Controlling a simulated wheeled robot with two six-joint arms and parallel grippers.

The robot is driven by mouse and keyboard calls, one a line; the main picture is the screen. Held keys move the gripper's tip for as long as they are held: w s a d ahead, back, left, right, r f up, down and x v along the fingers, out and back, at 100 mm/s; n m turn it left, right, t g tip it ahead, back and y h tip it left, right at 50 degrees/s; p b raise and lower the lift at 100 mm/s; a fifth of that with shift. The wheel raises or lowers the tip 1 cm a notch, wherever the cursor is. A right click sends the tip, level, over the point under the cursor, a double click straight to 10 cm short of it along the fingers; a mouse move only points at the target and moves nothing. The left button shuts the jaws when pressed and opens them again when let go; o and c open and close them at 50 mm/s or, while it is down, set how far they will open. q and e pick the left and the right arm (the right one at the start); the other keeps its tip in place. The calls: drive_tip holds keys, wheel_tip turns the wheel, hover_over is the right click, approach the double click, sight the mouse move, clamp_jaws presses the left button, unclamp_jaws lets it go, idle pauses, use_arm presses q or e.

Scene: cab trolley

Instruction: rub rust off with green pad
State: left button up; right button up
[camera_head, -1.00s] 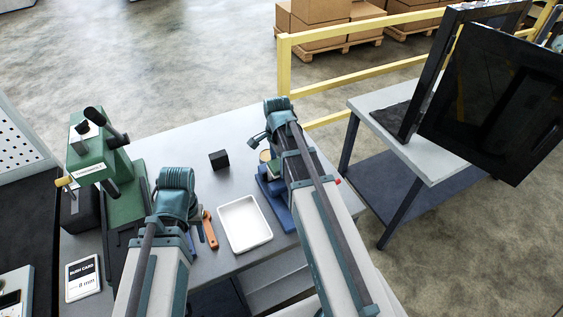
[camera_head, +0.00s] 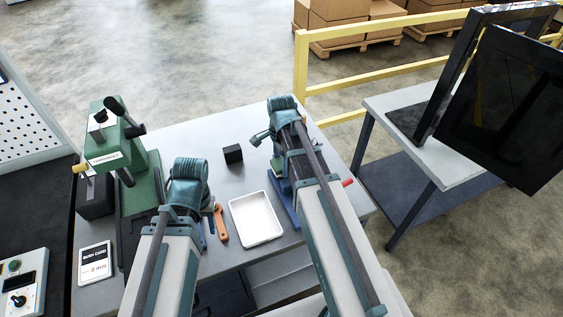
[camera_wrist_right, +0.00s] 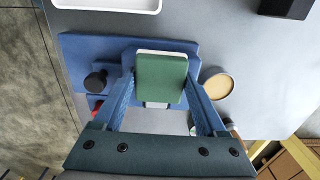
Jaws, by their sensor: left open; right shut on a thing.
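The green pad (camera_wrist_right: 160,79), with a pale edge, is between the two blue fingers of my right gripper (camera_wrist_right: 160,100) in the right wrist view. The gripper is shut on it. The pad is over a blue fixture (camera_wrist_right: 78,55) with a black knob; I cannot tell whether it touches anything below. Rust is not discernible. In the head view my right arm largely covers the fixture (camera_head: 288,207). My left gripper (camera_head: 206,230) is low by the orange-handled tool, mostly hidden behind its arm, with no held thing visible.
A white tray (camera_head: 256,219) lies between the arms, with an orange-handled tool (camera_head: 220,223) to its left. A black block (camera_head: 233,154) stands behind it. A green press (camera_head: 125,165) and a label card (camera_head: 95,263) are at left. A tan disc (camera_wrist_right: 219,87) is right of the pad.

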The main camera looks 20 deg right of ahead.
drive_tip(key=shift+r+p, duration=2.65)
drive_tip(key=shift+r, duration=0.25)
wheel_tip(320, 180, up, 3)
drive_tip(key=p, duration=0.3)
